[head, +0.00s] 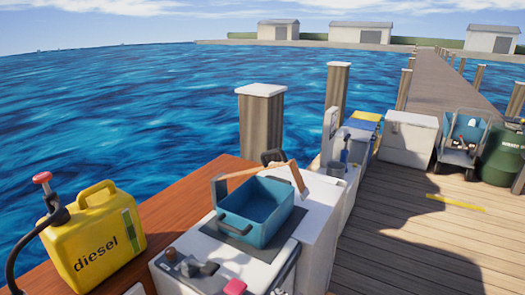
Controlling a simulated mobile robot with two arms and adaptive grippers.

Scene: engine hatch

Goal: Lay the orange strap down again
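A narrow tan-orange band (243,174) runs along the far side of a blue open bin (263,208) and bends down at the bin's back right corner. It may be the orange strap, but I cannot tell for sure at this size. No other orange strap shows. The bin stands on a dark mat on a white cabinet (210,262). Neither of my grippers is in view.
A yellow diesel can (95,240) with a black hose stands on the red-brown wooden surface (185,203) at left. Small dark parts and a pink item (235,287) lie on the cabinet's front. A white box (408,138), cart (463,140) and green barrel (502,155) stand farther along the dock.

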